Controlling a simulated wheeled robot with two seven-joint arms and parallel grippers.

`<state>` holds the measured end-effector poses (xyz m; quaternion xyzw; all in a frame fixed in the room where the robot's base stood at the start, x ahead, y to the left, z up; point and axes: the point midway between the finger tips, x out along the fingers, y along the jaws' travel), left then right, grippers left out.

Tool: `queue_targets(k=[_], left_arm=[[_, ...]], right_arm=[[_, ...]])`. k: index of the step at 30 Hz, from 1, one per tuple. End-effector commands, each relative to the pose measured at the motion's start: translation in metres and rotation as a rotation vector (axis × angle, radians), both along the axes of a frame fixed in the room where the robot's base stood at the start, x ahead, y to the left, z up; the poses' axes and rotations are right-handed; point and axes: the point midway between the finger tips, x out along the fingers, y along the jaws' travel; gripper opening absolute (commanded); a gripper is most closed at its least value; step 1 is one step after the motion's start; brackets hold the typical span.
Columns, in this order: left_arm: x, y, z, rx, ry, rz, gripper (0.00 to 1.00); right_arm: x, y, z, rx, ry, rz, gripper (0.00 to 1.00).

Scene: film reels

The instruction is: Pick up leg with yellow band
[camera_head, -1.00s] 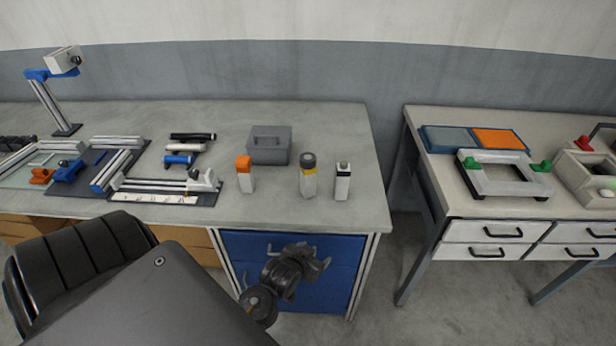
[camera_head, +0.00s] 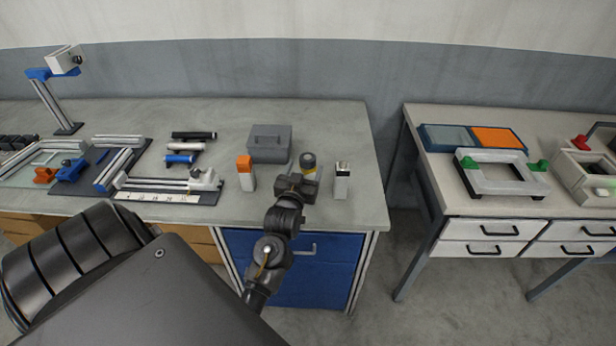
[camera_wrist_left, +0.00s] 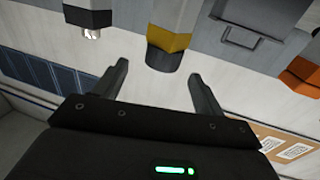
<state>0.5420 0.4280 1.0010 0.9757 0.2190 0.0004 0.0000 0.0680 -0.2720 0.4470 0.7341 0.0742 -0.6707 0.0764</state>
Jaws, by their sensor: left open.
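The leg with the yellow band (camera_head: 308,161) stands upright on the left table, in the middle of three legs. Its lower part is hidden behind my left gripper (camera_head: 297,181) in the head view. In the left wrist view its dark end and yellow band (camera_wrist_left: 168,45) show ahead of and between the two open fingers of my left gripper (camera_wrist_left: 160,85), which look apart from it. The leg with the orange top (camera_head: 245,172) stands to its left. My right gripper is not in view.
A grey lidded box (camera_head: 269,145) stands just behind the legs. Black, white and blue rollers (camera_head: 181,158) and a rail fixture (camera_head: 165,186) lie to the left. A second table (camera_head: 430,190) stands right, across a gap, with a frame and trays.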

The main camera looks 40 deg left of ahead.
Motion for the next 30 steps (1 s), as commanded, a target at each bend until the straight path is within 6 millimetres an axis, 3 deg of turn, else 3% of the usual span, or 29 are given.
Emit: queue_targets(k=[3, 11, 21, 30], left_arm=[[0.012, 0.006, 0.001, 0.001, 0.0, 0.0, 0.7], [0.02, 0.01, 0.002, 0.0, 0.0, 0.0, 0.7], [0.058, 0.031, 0.0, 0.0, 0.0, 0.0, 0.7], [0.061, 0.033, -0.002, 0.0, 0.001, 0.0, 0.7]], right_arm=[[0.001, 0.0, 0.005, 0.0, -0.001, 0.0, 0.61], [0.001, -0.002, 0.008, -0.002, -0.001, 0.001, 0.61], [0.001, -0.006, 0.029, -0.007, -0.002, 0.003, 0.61], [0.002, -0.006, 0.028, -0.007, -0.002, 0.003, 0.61]])
